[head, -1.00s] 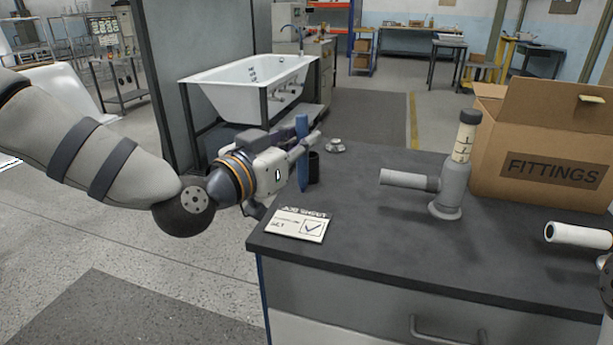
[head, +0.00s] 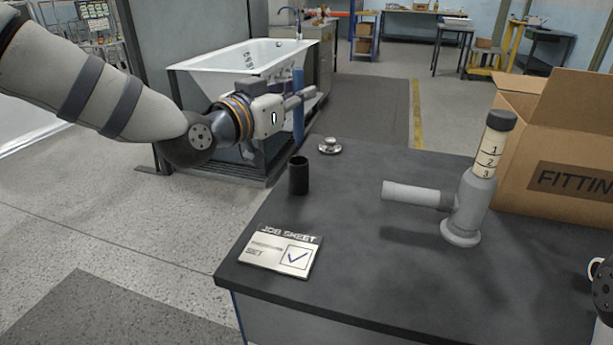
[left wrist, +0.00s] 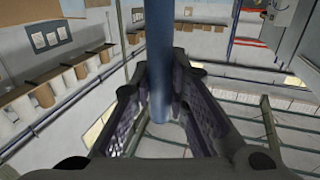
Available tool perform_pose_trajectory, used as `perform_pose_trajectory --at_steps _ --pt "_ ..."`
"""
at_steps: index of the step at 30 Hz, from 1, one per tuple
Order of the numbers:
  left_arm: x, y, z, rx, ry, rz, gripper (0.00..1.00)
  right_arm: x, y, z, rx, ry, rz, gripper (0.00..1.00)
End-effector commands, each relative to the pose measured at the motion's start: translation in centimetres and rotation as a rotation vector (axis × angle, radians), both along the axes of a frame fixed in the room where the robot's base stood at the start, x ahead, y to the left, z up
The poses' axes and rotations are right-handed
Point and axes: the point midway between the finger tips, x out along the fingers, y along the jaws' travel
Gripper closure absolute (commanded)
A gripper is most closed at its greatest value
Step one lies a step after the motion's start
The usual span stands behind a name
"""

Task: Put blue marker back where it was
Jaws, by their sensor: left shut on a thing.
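The blue marker (head: 298,76) is upright in my left gripper (head: 302,97), which is shut on its middle. Its lower end hangs free, above and beyond the black cup (head: 298,177) in the head view. In the left wrist view the marker (left wrist: 159,55) stands between the two fingers (left wrist: 160,112). The black cup stands upright near the table's left edge; I see nothing sticking out of it. At the right edge of the head view only a piece of my right arm shows; its fingers are not visible.
A job sheet (head: 280,248) with a blue tick lies in front of the cup on the dark table (head: 360,270). A small metal knob (head: 329,146) lies behind it. A grey pipe fitting (head: 462,205) and cardboard box (head: 560,140) stand right. A bathtub (head: 240,68) is behind.

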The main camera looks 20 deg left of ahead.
Motion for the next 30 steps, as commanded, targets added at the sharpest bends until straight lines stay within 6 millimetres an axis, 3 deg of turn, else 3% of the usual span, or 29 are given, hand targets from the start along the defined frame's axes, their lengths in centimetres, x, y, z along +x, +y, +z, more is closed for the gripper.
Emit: perform_pose_trajectory --at_steps 6,16,27,28,30 --pt "0.4 0.2 -4.7 -0.001 0.011 0.001 1.0 -1.1 0.0 -1.0 0.0 0.038 0.0 0.35" --pt "0.3 0.2 -9.7 0.0 0.006 0.001 1.0 -2.0 0.0 -1.9 -0.001 0.069 0.002 0.35" --pt "0.2 0.1 -10.1 0.002 -0.002 0.001 1.0 -2.1 0.0 -2.0 -0.001 0.07 0.002 0.35" --pt "0.2 0.1 -10.1 0.002 -0.002 0.001 0.83 -2.1 0.0 -2.0 -0.001 0.07 0.003 0.35" --pt "0.2 0.1 -10.0 0.001 -0.003 0.001 0.67 -2.0 0.0 -2.0 -0.001 0.069 0.002 0.35"
